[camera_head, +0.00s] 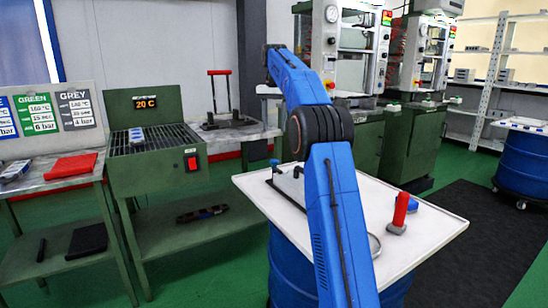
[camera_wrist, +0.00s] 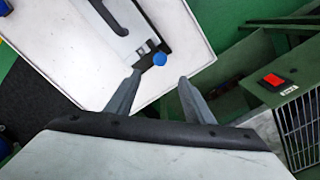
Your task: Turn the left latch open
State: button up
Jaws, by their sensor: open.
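My gripper (camera_wrist: 160,77) shows in the wrist view with its two grey fingers apart and nothing between them. A round blue knob (camera_wrist: 160,59) shows just beyond the fingertips, at the corner of a black frame (camera_wrist: 153,48). I cannot tell how far the knob is from the fingers, or whether it belongs to the left latch. A pale metal plate with a black handle (camera_wrist: 107,14) lies beside the frame. In the head view the blue knob (camera_head: 275,162) stands at the far left of the white tabletop (camera_head: 255,188). My arm hides part of the tabletop; my fingers cannot be made out there.
A red-handled tool (camera_head: 399,212) stands at the tabletop's right side, next to a blue object. A green grill unit (camera_head: 160,151) stands to the left, with a black fixture with a red handle (camera_head: 222,100) behind it. Green machines (camera_head: 345,60) stand behind.

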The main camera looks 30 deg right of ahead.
aim_at(274, 160)
notch_tip(274, 160, down, 14)
jog(key=shift+r, duration=0.1)
dwell(0.5)
jog(key=c, duration=1)
jog(key=shift+c, duration=0.2)
